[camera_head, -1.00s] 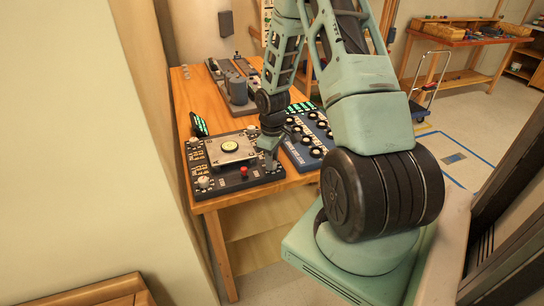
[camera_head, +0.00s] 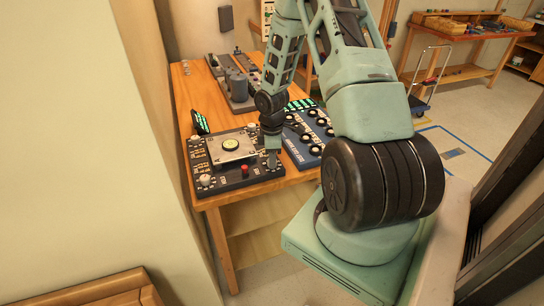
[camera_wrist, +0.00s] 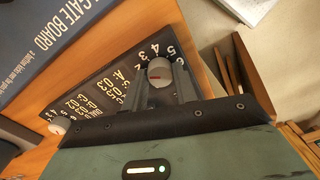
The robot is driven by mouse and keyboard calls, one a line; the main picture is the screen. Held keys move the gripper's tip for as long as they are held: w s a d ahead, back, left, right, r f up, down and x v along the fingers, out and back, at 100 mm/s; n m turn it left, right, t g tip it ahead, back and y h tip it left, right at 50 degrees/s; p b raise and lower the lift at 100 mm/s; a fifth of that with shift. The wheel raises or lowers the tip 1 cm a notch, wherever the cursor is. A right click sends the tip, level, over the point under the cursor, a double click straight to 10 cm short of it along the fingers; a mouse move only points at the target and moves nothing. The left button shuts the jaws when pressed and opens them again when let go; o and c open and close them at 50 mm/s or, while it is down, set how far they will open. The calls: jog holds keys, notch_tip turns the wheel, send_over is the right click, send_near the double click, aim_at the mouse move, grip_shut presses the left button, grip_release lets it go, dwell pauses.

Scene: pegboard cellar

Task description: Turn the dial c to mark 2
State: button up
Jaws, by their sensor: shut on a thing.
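A dark panel (camera_head: 240,183) with a light plate, corner knobs and a red button (camera_head: 245,170) lies at the front of the wooden table. My gripper (camera_head: 272,163) points down at the panel's front right corner. In the wrist view my gripper (camera_wrist: 170,90) is shut on a pale round dial (camera_wrist: 159,72) with a red mark on its face. White numerals, 2 to 6, curve along the panel beside this dial. The letter of the dial is not readable. Another pale knob (camera_wrist: 58,126) shows at lower left. In the head view my gripper hides the held dial.
A blue board (camera_head: 300,150) with several black knobs lies just right of the panel. A small green-lit display (camera_head: 200,122) stands behind the panel. Grey cylinders on a base (camera_head: 238,92) stand farther back. A wall runs close along the table's left side.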

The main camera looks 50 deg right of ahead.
jog(key=o, duration=1)
jog(key=shift+c, duration=0.2)
notch_tip(320, 180, up, 18)
jog(key=shift+w+d+f+b, duration=0.15)
jog(key=shift+f+b, duration=0.1)
jog(key=shift+b, duration=0.1)
jog(key=a+r, duration=0.3)
jog(key=a, duration=2)
jog(key=s+a+r, duration=0.2)
jog(key=s+a, duration=1.5)
jog(key=a, duration=0.1)
jog(key=shift+s+b, duration=0.3)
jog(key=shift+b, duration=0.1)
